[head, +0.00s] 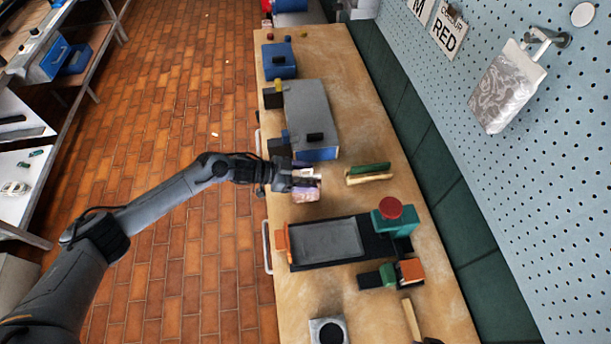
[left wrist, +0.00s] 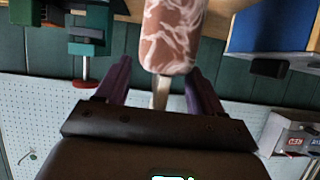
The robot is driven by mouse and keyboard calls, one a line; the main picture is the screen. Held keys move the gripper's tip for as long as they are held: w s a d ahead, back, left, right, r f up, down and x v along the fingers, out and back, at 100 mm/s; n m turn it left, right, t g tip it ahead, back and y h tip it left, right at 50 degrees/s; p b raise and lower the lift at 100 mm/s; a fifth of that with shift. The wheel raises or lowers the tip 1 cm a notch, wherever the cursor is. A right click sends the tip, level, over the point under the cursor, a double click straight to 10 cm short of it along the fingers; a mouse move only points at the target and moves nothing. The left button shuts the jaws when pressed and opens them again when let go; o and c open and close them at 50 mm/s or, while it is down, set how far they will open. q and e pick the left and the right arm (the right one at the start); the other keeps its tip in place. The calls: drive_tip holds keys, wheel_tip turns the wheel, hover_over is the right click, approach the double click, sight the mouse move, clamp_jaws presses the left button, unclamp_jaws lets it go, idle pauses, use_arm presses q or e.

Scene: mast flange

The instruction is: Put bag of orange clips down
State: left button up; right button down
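The bag of orange clips (head: 306,194) is a pinkish-orange, white-streaked pouch with a narrow pale tab, over the left side of the wooden workbench (head: 345,60). It also shows in the left wrist view (left wrist: 170,35), its tab pointing back between my fingers. My left gripper (head: 305,178) is at the tab end of the bag. In the left wrist view its two purple fingers (left wrist: 160,82) are spread, with gaps on both sides of the tab. Whether the bag's underside touches the bench is hard to tell. My right gripper is not clearly visible.
A grey-topped blue box (head: 308,105) stands just beyond the gripper. A green-and-tan block (head: 369,174) lies to the right. A dark tray fixture (head: 325,241) with a red-topped green post (head: 391,210) is nearer. Another bag (head: 508,87) hangs on the pegboard. Bare wood surrounds the bag.

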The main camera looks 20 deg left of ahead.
use_arm(q)
drive_tip(key=shift+r, duration=0.2)
drive_tip(key=v, duration=1.2)
idle(0.4)
